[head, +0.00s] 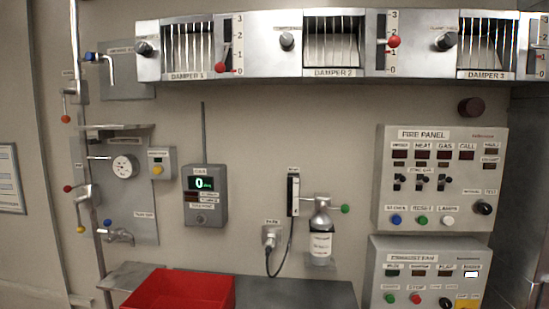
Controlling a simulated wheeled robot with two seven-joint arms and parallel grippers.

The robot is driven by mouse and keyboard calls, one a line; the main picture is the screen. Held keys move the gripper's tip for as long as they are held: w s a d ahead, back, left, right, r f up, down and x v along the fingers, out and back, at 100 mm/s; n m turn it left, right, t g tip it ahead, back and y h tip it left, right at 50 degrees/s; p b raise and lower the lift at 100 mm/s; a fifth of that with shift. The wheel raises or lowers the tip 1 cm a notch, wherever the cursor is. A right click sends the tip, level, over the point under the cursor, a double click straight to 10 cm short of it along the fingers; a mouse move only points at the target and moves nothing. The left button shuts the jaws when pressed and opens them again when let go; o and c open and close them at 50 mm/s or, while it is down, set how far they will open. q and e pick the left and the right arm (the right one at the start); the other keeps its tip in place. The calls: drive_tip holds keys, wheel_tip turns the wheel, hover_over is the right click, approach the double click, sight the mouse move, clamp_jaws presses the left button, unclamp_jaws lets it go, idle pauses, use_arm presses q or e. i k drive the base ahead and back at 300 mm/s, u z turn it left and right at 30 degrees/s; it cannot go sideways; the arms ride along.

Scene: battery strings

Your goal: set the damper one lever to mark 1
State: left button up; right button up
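The damper 1 unit (187,50) is at the upper left of the head view, a vent with vertical slats and a "DAMPER 1" label below. Its lever shows as a red ball knob (222,68) just right of the vent, at the bottom of a dark vertical slot. The scale (238,45) beside the slot is marked 0 to 3 from bottom to top. The knob sits about level with the 0 mark, below 1. Neither of my grippers is in view.
The damper 2 lever knob (393,41) sits higher in its slot. A round grey knob (144,48) is left of damper 1. Below are a digital display box (204,209), a red bin (180,289) and a fire panel (440,180). The wall directly under damper 1 is mostly clear.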

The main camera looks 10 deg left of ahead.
sight(221, 67)
drive_tip(key=k, duration=0.5)
drive_tip(key=u, duration=1.05)
drive_tip(key=i, duration=1.55)
drive_tip(key=z, duration=0.55)
